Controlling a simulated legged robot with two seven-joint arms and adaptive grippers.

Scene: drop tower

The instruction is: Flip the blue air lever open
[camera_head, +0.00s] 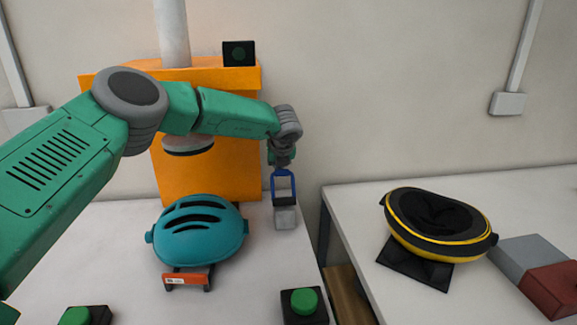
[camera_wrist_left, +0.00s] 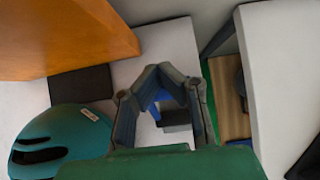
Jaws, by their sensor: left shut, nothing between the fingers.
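The blue air lever (camera_head: 284,186) is a U-shaped blue handle on a small dark and grey block (camera_head: 286,217), standing at the right part of the left table. It looks upright. My left gripper (camera_head: 282,160) is pointing down right at the top of the lever; I cannot tell whether they touch. In the left wrist view my gripper's fingers (camera_wrist_left: 160,72) come together at their tips with nothing held. A bit of the blue lever (camera_wrist_left: 157,100) and its dark block (camera_wrist_left: 177,118) show in the gap between the fingers, partly hidden by them. My right gripper is not in view.
Green buttons (camera_head: 304,301) (camera_head: 75,316) are at the front. A black and yellow helmet (camera_head: 438,226) is on the right table.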

